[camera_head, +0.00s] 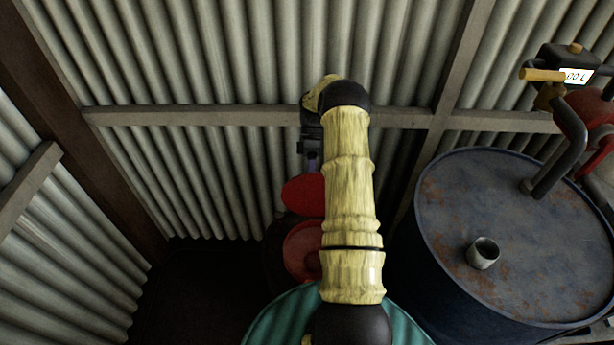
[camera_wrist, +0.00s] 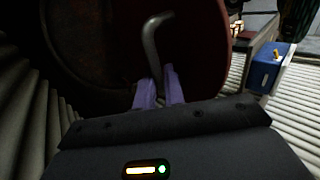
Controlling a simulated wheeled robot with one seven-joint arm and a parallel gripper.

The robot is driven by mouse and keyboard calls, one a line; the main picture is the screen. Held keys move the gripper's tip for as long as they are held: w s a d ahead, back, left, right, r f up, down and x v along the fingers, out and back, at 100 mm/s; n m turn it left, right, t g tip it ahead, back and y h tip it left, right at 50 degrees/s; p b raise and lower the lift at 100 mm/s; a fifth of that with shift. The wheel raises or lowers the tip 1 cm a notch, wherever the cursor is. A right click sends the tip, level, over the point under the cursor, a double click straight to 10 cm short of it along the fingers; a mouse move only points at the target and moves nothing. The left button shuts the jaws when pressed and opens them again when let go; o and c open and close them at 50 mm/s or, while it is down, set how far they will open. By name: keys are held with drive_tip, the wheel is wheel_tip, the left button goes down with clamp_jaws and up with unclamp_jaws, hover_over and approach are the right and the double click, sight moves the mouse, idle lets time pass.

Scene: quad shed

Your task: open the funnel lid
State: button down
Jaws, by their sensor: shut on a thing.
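The red funnel lid (camera_head: 303,194) stands tilted up above the red funnel (camera_head: 301,252), partly hidden by my arm in the head view. In the wrist view the lid (camera_wrist: 205,40) is a dark red disc with a bent metal handle (camera_wrist: 150,45). The dark round funnel opening (camera_wrist: 85,40) shows beside it. My gripper (camera_wrist: 159,88) has its purple fingers closed on the lower end of the handle. In the head view my gripper (camera_head: 313,160) is at the lid's upper edge, mostly hidden behind my arm.
A rusty blue drum (camera_head: 455,220) with a hand pump (camera_head: 560,120) stands to the right. Corrugated walls (camera_head: 220,60) with wooden beams close in behind and left. A blue box (camera_wrist: 268,67) shows at the right of the wrist view.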

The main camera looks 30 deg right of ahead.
drive_tip(key=shift+w+d+f, duration=0.15)
drive_tip(key=shift+d+f, duration=0.05)
drive_tip(key=shift+f, duration=0.4)
drive_tip(key=c, duration=1.8)
unclamp_jaws()
drive_tip(key=o, duration=0.3)
drive_tip(key=shift+w, duration=0.1)
drive_tip(key=shift+r, duration=0.2)
wheel_tip(320, 180, up, 10)
drive_tip(key=shift+f+b, duration=0.1)
drive_tip(key=shift+b, duration=0.6)
